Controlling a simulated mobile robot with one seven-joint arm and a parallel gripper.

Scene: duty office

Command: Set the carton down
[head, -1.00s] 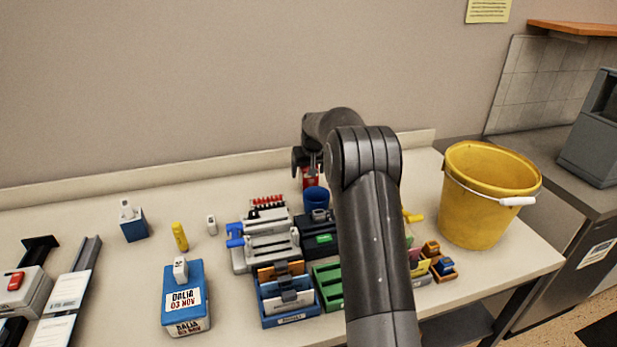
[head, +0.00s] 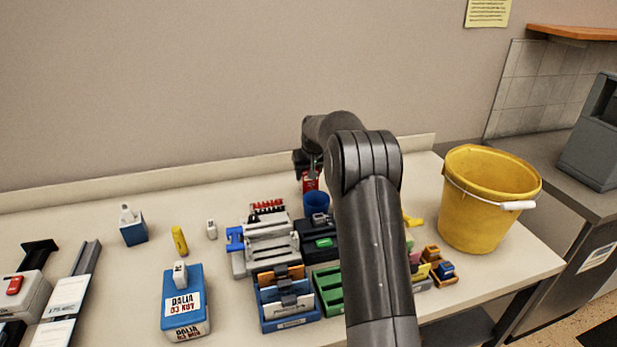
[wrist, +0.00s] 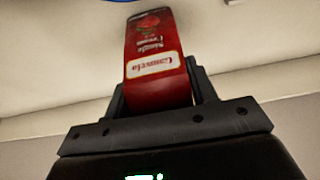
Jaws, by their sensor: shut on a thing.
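The carton (wrist: 157,62) is small and red, with a pale label and a picture of red fruit. In the wrist view it stands out from between the two fingers of my gripper (wrist: 160,98), which is shut on it. My arm hides part of this area. I cannot tell whether the carton's base touches the table.
A yellow bucket (head: 482,205) stands at the right end of the table (head: 110,277). A grey binding device (head: 267,240), blue card holder (head: 289,318) and green tray (head: 330,290) crowd the front. A blue labelled box (head: 184,290) stands to the left. The table's back left is clear.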

